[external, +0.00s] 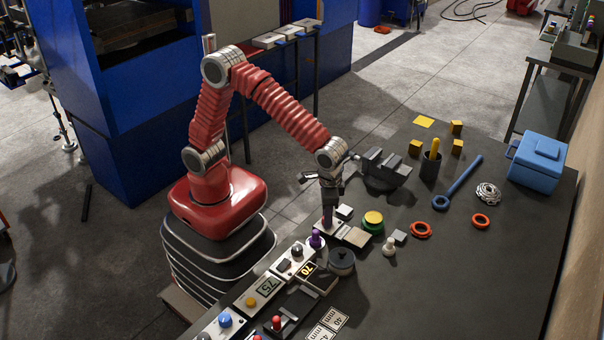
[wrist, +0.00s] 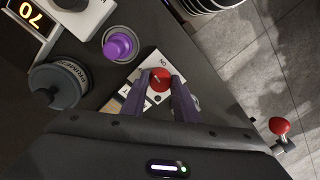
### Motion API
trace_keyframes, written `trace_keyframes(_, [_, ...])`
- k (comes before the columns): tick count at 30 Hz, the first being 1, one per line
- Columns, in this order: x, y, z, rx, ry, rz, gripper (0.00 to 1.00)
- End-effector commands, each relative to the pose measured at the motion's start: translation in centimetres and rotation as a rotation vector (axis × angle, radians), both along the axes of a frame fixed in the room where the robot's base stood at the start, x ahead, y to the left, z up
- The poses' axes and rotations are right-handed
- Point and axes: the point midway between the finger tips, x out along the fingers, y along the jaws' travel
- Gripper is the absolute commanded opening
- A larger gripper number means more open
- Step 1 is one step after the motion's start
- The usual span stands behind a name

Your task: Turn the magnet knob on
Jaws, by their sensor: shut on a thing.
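A red round knob (wrist: 160,80) sits on a small white panel (wrist: 146,69) with the letters "ON" beside it. A light pointer mark shows on the knob's top. My gripper (wrist: 161,88) has one finger on each side of this knob and is shut on it. In the external view my gripper (external: 327,221) points straight down at the bench's near edge and hides the knob. The white panel (external: 318,228) shows in part around the fingertips there.
A purple knob (wrist: 118,44) stands close beside the panel; it also shows in the external view (external: 316,239). A green-and-yellow button (external: 373,220) and a vise (external: 384,170) stand near my gripper.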

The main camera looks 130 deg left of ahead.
Motion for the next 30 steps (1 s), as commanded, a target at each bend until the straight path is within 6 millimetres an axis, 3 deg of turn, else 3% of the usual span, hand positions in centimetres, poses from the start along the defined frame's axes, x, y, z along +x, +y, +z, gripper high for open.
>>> trace_keyframes(18, [-0.05,0.02,0.04,0.002,-0.003,-0.560,0.05])
trace_keyframes(30, [-0.06,0.04,0.04,0.002,-0.003,-0.737,0.05])
